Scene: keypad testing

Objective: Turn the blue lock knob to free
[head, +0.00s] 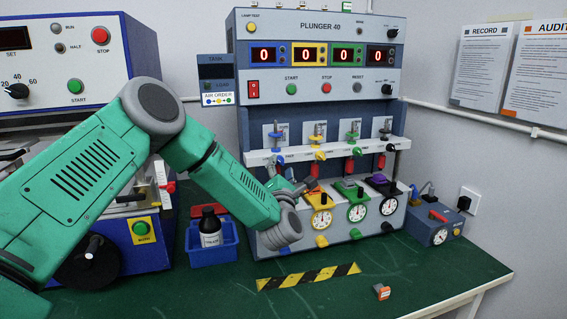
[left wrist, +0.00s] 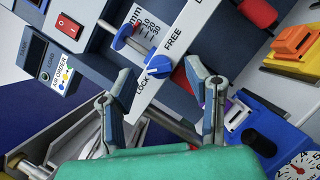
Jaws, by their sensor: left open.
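The blue lock knob (left wrist: 159,69) sits on a white rail (left wrist: 184,40) between the printed words LOCK and FREE in the left wrist view. Its narrow end appears to point toward LOCK. My left gripper (left wrist: 159,72) is open, with one finger on each side of the knob in the picture; I cannot tell whether either touches it. In the head view my left gripper (head: 292,186) is in front of the left end of the Plunger 40 panel (head: 320,24), and the blue knob is hard to make out there. My right gripper is not in view.
Coloured clamps and dials, such as the yellow dial (head: 321,219), stand right of my gripper. A blue bin (head: 213,250) with a dark bottle (head: 209,228) stands on the green table (head: 440,278). A small orange-topped block (head: 382,292) lies in front.

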